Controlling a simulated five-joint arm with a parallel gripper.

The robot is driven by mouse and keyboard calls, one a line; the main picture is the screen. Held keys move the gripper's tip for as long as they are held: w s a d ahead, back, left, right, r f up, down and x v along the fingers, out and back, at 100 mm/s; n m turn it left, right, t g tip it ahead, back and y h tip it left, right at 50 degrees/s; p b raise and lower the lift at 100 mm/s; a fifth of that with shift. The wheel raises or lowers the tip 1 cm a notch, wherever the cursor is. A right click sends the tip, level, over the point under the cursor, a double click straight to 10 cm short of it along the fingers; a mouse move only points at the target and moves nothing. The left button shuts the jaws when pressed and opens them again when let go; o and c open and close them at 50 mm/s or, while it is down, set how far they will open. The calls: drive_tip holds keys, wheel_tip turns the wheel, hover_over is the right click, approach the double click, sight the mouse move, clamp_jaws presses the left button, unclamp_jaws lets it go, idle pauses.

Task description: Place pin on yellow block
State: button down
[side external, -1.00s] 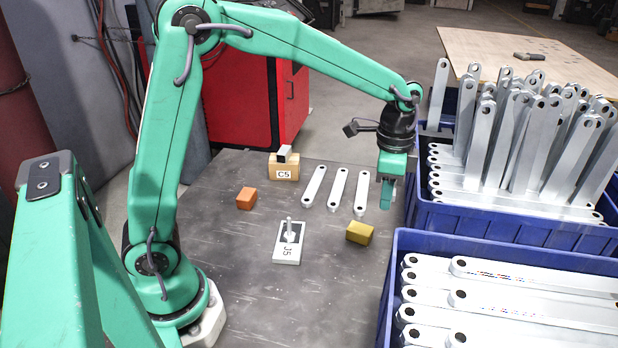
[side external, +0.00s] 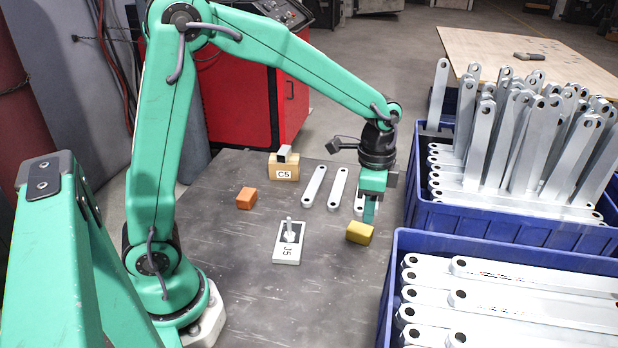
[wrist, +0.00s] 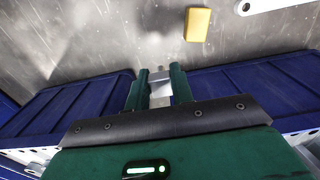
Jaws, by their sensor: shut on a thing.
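My gripper (side external: 369,218) points down just behind the yellow block (side external: 359,233) in the side view, its fingertips overlapping the block's upper edge there. In the wrist view, the fingers of my gripper (wrist: 159,78) are shut on a small silvery piece, the pin (wrist: 160,92), which is mostly hidden in the side view. The yellow block also shows in the wrist view (wrist: 198,24), beyond the fingertips and a little to the right, lying on the table. I cannot tell the height of the fingertips above it.
A white J5 fixture (side external: 286,252) with an upright post stands left of the yellow block. An orange block (side external: 246,198), a C5 block (side external: 283,172) and flat brackets (side external: 314,186) lie farther back. Blue crates of brackets (side external: 515,232) border the right side. The front table is clear.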

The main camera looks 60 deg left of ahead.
drive_tip(key=w+a+f, duration=0.1)
drive_tip(key=a, duration=0.1)
drive_tip(key=w+a+f, duration=0.1)
drive_tip(key=a+f, duration=0.1)
drive_tip(key=w+a+f, duration=0.1)
drive_tip(key=w+a, duration=0.1)
drive_tip(key=a, duration=0.1)
drive_tip(key=shift+f, duration=0.4)
drive_tip(key=shift+s+f, duration=0.1)
drive_tip(key=shift+f, duration=1.9)
drive_tip(key=shift+f, duration=0.1)
drive_tip(key=c, duration=1.2)
unclamp_jaws()
wheel_tip(320, 180, up, 12)
